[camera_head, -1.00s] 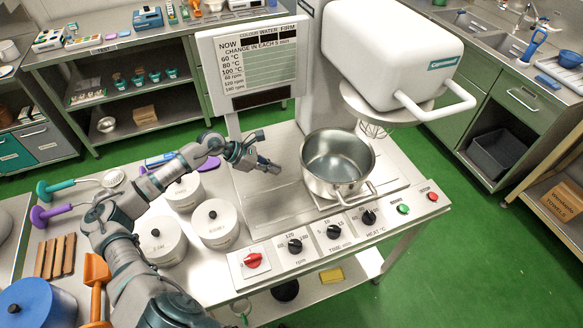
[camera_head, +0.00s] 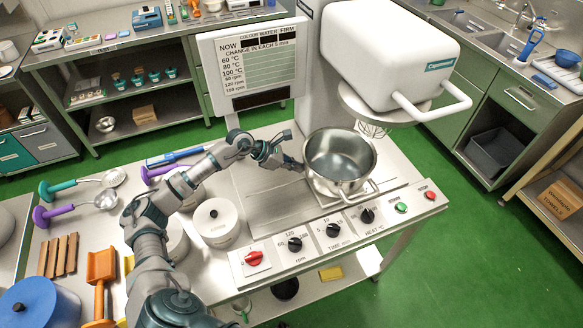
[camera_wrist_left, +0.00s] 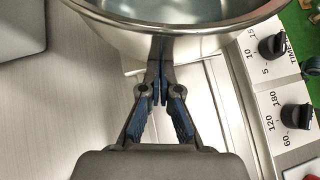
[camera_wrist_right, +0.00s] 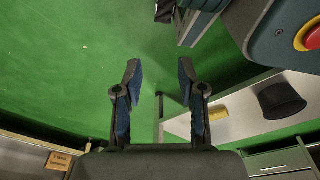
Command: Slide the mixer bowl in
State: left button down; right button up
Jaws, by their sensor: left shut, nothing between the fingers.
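The steel mixer bowl (camera_head: 328,178) stands upright on the machine's base, to the left of and below the mixer head (camera_head: 392,55) and its wire whisk (camera_head: 372,130). Its handle faces the front. My left gripper (camera_head: 299,165) is shut and empty at the bowl's left side. In the left wrist view its fingertips (camera_wrist_left: 161,48) meet the lower wall of the bowl (camera_wrist_left: 190,45), apparently touching it. My right gripper (camera_wrist_right: 160,72) is open and empty over green floor in the right wrist view. It is outside the head view.
A control panel with a red knob (camera_head: 253,258) and several black knobs runs along the front edge. White lidded canisters (camera_head: 215,222) stand left of the base, near my left arm. A sign board (camera_head: 250,65) stands behind. The base plate left of the bowl is clear.

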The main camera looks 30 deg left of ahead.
pick_arm(q)
jog(key=w+d, duration=0.1)
jog(key=w, duration=0.1)
jog(key=w+d, duration=0.2)
jog(key=shift+w+d+r, duration=0.1)
jog(key=shift+d, duration=0.1)
jog(key=w+d, duration=0.1)
jog(key=w, duration=0.1)
jog(key=w+d+b, duration=0.1)
jog(key=w+d, duration=0.1)
jog(key=shift+w+d, duration=0.1)
jog(key=shift+d, duration=0.15)
jog(key=shift+w+d, duration=0.1)
jog(key=shift+d, duration=0.05)
jog(key=shift+r, duration=0.15)
jog(key=shift+a, duration=0.2)
pick_arm(e)
jog(key=shift+w+a+r, duration=0.25)
jog(key=shift+w+r, duration=0.55)
jog(key=shift+r, duration=0.15)
